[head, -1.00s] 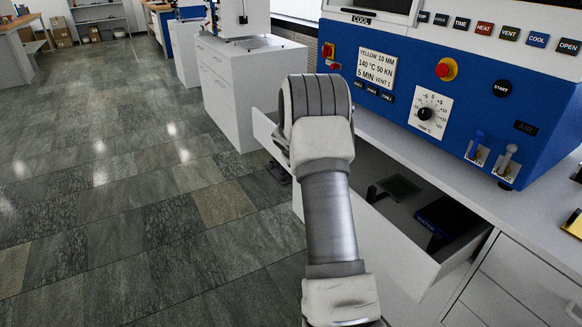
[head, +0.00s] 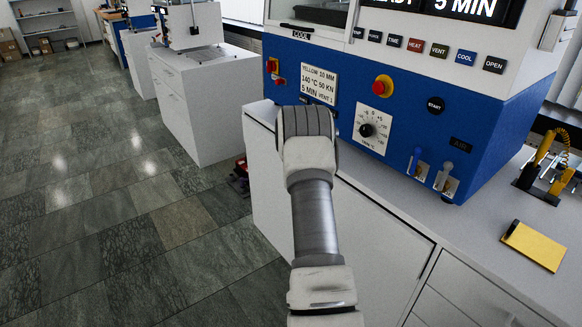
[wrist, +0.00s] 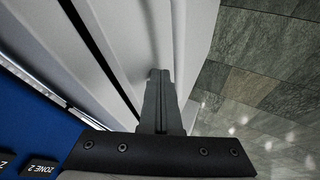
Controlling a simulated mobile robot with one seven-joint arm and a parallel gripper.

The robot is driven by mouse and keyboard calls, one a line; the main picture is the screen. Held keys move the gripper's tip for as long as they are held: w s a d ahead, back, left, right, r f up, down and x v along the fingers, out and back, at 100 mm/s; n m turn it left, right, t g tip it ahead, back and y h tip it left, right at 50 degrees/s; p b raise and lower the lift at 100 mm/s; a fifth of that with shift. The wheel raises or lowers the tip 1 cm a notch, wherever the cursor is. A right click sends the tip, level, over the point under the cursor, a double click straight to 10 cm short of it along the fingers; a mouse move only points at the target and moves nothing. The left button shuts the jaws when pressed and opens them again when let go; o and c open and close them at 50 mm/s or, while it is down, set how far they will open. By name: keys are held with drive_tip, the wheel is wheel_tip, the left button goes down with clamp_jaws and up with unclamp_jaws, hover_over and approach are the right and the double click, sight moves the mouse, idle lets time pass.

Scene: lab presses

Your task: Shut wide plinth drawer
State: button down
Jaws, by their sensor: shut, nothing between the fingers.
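The wide plinth drawer (head: 385,245) is the white front under the blue press in the head view. It now sits close in under the worktop, and its inside is no longer visible. In the wrist view the white drawer front (wrist: 190,35) shows with a dark line along its edge; I cannot tell if it is fully flush. My gripper (wrist: 160,76) is shut and empty, with its fingertips at the white front, touching or very close. In the head view my arm hides the gripper.
The blue press (head: 430,110) stands on the white worktop (head: 480,235), with a yellow pad (head: 535,245) at the right. More white drawer fronts (head: 475,290) lie at lower right. Another white cabinet (head: 190,100) stands further back. The tiled floor (head: 110,220) at left is clear.

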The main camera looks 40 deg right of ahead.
drive_tip(key=shift+s+d+r, duration=0.1)
drive_tip(key=shift+d+r, duration=0.05)
drive_tip(key=shift+d, duration=1.15)
